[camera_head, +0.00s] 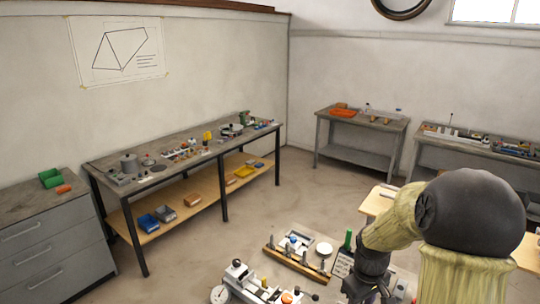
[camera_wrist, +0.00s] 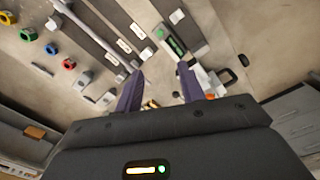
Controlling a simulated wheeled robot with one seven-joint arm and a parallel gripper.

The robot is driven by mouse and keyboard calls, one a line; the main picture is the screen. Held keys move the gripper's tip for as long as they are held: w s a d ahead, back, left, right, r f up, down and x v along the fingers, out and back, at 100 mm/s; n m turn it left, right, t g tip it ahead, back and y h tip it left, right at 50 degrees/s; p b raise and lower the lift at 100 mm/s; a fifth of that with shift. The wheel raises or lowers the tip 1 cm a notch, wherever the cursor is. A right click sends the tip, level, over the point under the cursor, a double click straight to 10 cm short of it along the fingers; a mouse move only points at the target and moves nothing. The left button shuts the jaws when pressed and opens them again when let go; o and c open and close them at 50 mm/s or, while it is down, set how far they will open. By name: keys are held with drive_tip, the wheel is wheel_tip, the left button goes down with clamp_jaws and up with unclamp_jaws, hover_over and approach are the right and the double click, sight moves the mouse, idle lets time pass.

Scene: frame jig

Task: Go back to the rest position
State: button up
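My gripper (camera_wrist: 160,69) shows in the wrist view with its two dark purple fingers spread apart. Nothing is held between the fingertips; small parts on a surface show beyond them. In the head view my arm reaches in at the lower right, with its dark wrist low in the picture. The fingertips are not clear there.
A jig with white blocks (camera_head: 240,272) and a wooden strip with grey posts (camera_head: 290,264) lie below, left of my arm. A long workbench (camera_head: 140,155) stands along the left wall, grey drawers (camera_head: 55,245) at far left. Open floor (camera_head: 215,225) lies between.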

drive_tip(key=s+a+r+m+t, duration=0.2)
drive_tip(key=s+a+r+m, duration=0.1)
drive_tip(key=s+a, duration=0.4)
drive_tip(key=s+m, duration=0.1)
drive_tip(key=s, duration=0.2)
drive_tip(key=shift+s+a+r+m+t, duration=0.2)
drive_tip(key=shift+s+r+m+t, duration=0.1)
drive_tip(key=shift+s+r+m, duration=0.1)
drive_tip(key=shift+w, duration=0.15)
drive_tip(key=shift+d, duration=0.15)
drive_tip(key=shift+s, duration=0.2)
drive_tip(key=shift+w, duration=0.2)
